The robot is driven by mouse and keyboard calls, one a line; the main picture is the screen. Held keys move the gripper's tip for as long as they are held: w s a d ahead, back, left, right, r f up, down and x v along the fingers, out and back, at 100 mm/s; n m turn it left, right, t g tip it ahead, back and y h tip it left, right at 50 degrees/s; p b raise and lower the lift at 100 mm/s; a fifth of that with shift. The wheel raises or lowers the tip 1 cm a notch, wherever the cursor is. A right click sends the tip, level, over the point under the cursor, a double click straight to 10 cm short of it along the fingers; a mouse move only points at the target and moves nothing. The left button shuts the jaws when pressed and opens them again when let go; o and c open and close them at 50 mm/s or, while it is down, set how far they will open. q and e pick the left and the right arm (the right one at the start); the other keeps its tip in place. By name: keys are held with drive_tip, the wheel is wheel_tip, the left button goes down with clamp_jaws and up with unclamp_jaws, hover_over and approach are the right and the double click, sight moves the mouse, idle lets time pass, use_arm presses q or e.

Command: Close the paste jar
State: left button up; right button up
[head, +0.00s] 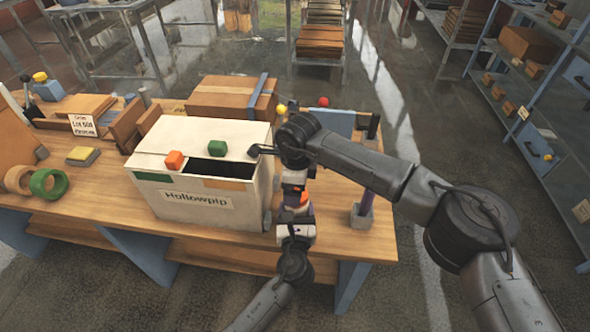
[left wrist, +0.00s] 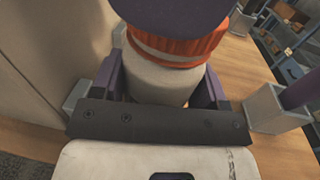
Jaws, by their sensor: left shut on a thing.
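The paste jar has a white body (left wrist: 158,82) and a ridged orange band (left wrist: 175,48) around its top, seen close up in the left wrist view. In the head view a bit of its orange (head: 303,198) shows by the right end of the white box. My left gripper (head: 296,212) is shut on the jar's body, with purple fingers on both sides (left wrist: 160,88). My right gripper (head: 293,182) points down from above, just over the jar. A dark purple shape (left wrist: 175,15) covers the top of the orange band; I cannot tell whether it is lid or finger. The right fingers are mostly hidden.
A grey holder with a purple post (head: 362,213) stands to the right. A cardboard box (head: 230,98) is behind.

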drive_tip(key=shift+d+f+n, duration=0.15)
drive_tip(key=shift+d+n, duration=0.05)
drive_tip(key=shift+n, duration=0.8)
drive_tip(key=shift+d+r+n, duration=0.1)
drive_tip(key=shift+r+n, duration=0.2)
drive_tip(key=shift+n, duration=0.6)
drive_tip(key=shift+s+r+n, duration=0.3)
drive_tip(key=shift+n, duration=0.7)
drive_tip(key=shift+s+r+n, duration=0.15)
drive_tip(key=shift+r+n, duration=0.2)
drive_tip(key=shift+n, duration=0.65)
drive_tip(key=r+n, duration=0.1)
drive_tip(key=n, duration=0.2)
drive_tip(key=shift+w+r+n, duration=0.2)
drive_tip(key=shift+r+n, duration=0.15)
drive_tip(key=shift+n, duration=0.05)
drive_tip(key=n, duration=0.1)
drive_tip(key=r+n, duration=0.1)
drive_tip(key=n, duration=0.3)
drive_tip(key=shift+r+h, duration=0.3)
drive_tip(key=shift+r, duration=0.1)
drive_tip(key=n, duration=0.1)
drive_tip(key=r+n, duration=0.1)
drive_tip(key=n, duration=0.3)
drive_tip(key=shift+d+r+g, duration=0.1)
drive_tip(key=shift+r+g, duration=0.2)
drive_tip(key=shift+r, duration=0.05)
